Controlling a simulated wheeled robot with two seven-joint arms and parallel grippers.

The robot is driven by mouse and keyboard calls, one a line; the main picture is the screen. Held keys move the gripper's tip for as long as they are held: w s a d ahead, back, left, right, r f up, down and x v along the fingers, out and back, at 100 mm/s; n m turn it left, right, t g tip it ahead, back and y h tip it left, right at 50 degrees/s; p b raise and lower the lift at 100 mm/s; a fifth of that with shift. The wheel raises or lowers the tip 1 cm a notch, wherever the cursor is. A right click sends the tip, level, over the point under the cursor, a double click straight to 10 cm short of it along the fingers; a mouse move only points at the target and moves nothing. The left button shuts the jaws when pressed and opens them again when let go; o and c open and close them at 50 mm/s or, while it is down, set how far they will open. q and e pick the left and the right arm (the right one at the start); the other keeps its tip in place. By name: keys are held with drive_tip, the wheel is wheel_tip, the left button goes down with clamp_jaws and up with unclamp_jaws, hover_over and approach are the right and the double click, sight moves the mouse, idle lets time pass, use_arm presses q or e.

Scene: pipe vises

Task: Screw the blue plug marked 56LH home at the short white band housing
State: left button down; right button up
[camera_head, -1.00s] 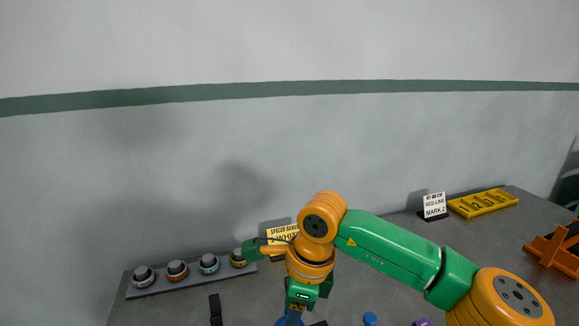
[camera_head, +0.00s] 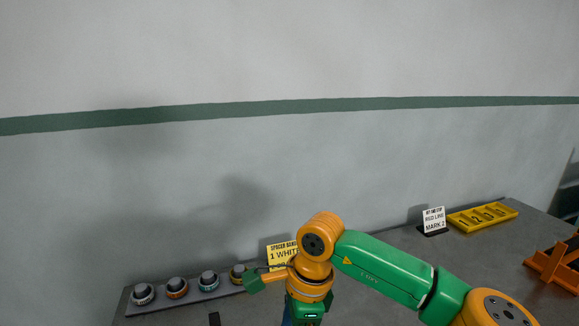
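My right arm comes in from the right, and its wrist points down at the bottom centre. My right gripper (camera_head: 306,318) is cut off by the lower edge, so its fingertips are hidden. A sliver of something blue (camera_head: 287,316) shows just left of it; I cannot tell whether this is the plug marked 56LH or whether the gripper touches it. No 56LH marking is readable, and no short white band housing can be made out. My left gripper is not in view.
A grey rack (camera_head: 133,309) with several banded round pieces stands at the left. A yellow spacer band sign (camera_head: 282,252) is partly behind my arm. A white "RED LINE MARK 2" card (camera_head: 433,220), a yellow numbered tray (camera_head: 482,216) and an orange stand (camera_head: 555,262) are at the right.

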drive_tip(key=m+b, duration=0.2)
drive_tip(key=m+t+b, duration=0.1)
drive_tip(key=m+b, duration=0.1)
drive_tip(key=m, duration=0.1)
drive_tip(key=m+b, duration=0.2)
drive_tip(key=m, duration=0.1)
drive_tip(key=shift+f+t, duration=0.35)
drive_tip(key=shift+t, duration=0.05)
drive_tip(key=shift+r+m, duration=0.15)
drive_tip(key=shift+m, duration=0.75)
drive_tip(key=shift+r+h, duration=0.25)
drive_tip(key=shift+h, duration=0.05)
clamp_jaws()
